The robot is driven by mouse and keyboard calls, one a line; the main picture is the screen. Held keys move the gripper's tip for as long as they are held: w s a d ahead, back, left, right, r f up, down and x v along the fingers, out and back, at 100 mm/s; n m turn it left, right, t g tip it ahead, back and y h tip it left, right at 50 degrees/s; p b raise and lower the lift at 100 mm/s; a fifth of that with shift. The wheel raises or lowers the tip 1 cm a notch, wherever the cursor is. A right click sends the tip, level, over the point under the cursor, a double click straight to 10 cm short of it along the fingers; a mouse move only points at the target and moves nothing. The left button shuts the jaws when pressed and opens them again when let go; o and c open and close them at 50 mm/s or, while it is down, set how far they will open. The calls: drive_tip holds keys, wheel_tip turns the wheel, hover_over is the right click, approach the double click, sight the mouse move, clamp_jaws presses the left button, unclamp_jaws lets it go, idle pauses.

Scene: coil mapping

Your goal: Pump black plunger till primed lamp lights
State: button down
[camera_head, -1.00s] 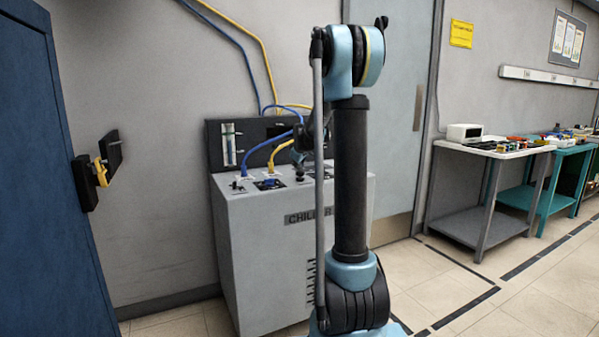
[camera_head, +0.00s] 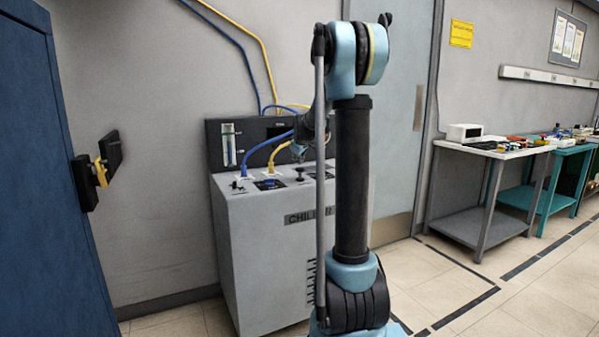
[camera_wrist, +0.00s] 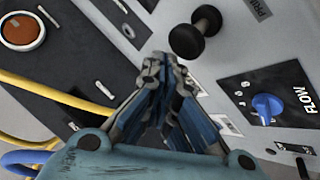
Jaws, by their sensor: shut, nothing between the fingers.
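The black plunger (camera_wrist: 195,32) is a dumbbell-shaped knob at the top of the wrist view, beside a partly cut-off "PRIM" label. It also stands on the chiller top in the head view (camera_head: 299,174). My gripper (camera_wrist: 163,62) is shut and empty, its fingertips just below and left of the plunger in the wrist view, with a visible gap. In the head view my gripper is small and partly hidden by my arm. A round amber lamp (camera_wrist: 21,31) sits on the dark panel at upper left; I cannot tell whether it is lit or what its label says.
A blue FLOW knob (camera_wrist: 266,106) is right of the gripper. Yellow (camera_wrist: 60,97) and blue hoses rise from the grey chiller (camera_head: 255,255). A blue cabinet (camera_head: 45,190) stands at left. Workbenches (camera_head: 490,150) are at right, with open floor before them.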

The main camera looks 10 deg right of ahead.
drive_tip(key=shift+r, duration=2.5)
drive_tip(key=m+g, duration=0.2)
approach(298, 168)
drive_tip(key=s, duration=0.7)
drive_tip(key=s+f+m+g, duration=0.1)
drive_tip(key=s+f, duration=0.2)
drive_tip(key=s, duration=0.5)
drive_tip(key=s+f+m, duration=0.1)
drive_tip(key=s+f, duration=0.1)
drive_tip(key=s, duration=0.6)
drive_tip(key=s+f+m+g, duration=0.1)
drive_tip(key=s+f, duration=0.4)
drive_tip(key=s, duration=0.4)
drive_tip(key=s+f+m+g, duration=0.1)
drive_tip(key=s+f+m, duration=0.1)
drive_tip(key=s+f, duration=0.4)
drive_tip(key=s+d+f+m+g, duration=0.1)
drive_tip(key=s+f, duration=0.5)
drive_tip(key=s, duration=0.6)
drive_tip(key=shift+m+g, duration=0.4)
drive_tip(key=shift+g, duration=0.1)
drive_tip(key=shift+w+f, duration=0.15)
drive_tip(key=shift+w, duration=0.25)
